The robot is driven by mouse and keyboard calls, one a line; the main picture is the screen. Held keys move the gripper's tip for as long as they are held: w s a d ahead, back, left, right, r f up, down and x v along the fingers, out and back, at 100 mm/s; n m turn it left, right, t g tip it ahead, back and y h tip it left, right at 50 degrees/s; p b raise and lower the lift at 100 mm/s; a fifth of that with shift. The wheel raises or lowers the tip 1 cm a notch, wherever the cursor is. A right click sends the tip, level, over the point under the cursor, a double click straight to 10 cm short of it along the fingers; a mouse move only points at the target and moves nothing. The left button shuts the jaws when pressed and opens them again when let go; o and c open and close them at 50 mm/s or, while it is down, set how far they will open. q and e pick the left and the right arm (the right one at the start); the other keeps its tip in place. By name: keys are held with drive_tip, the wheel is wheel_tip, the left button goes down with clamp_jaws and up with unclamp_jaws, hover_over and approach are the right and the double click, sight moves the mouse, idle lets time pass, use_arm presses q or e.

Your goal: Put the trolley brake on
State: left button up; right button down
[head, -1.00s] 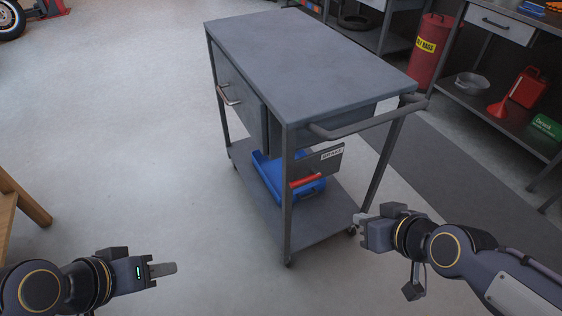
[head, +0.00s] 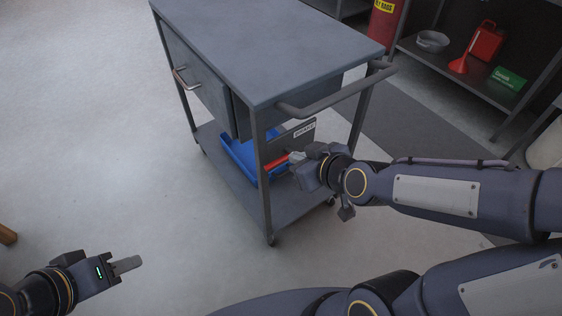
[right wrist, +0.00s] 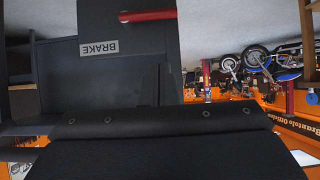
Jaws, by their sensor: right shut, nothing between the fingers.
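The grey trolley (head: 310,45) stands in front of me. A dark plate (head: 290,140) under its top carries a white BRAKE label (head: 304,129) and a red lever (head: 274,162). The plate, the label (right wrist: 99,49) and the red lever (right wrist: 147,15) also show, upside down, in the right wrist view. My right gripper (head: 296,158) is shut and empty, with its tip close to the right end of the lever; I cannot tell whether they touch. My left gripper (head: 127,264) looks shut and empty, low at the left, away from the trolley.
A blue tray (head: 238,158) sits on the trolley's lower shelf behind the lever. A push handle (head: 340,95) juts out above my right gripper. At the back right a shelf holds a red can (head: 487,42) and a funnel (head: 459,64).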

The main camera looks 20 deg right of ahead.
drive_tip(key=b, duration=0.2)
hover_over(281, 161)
drive_tip(key=s, duration=0.3)
wheel_tip(281, 161, down, 4)
drive_tip(key=f, duration=0.1)
drive_tip(key=f+b, duration=0.1)
drive_tip(key=f, duration=0.1)
drive_tip(key=shift+w+a+b, duration=0.25)
drive_tip(key=shift+b, duration=0.05)
drive_tip(key=shift+w+f, duration=0.1)
drive_tip(key=shift+f, duration=0.35)
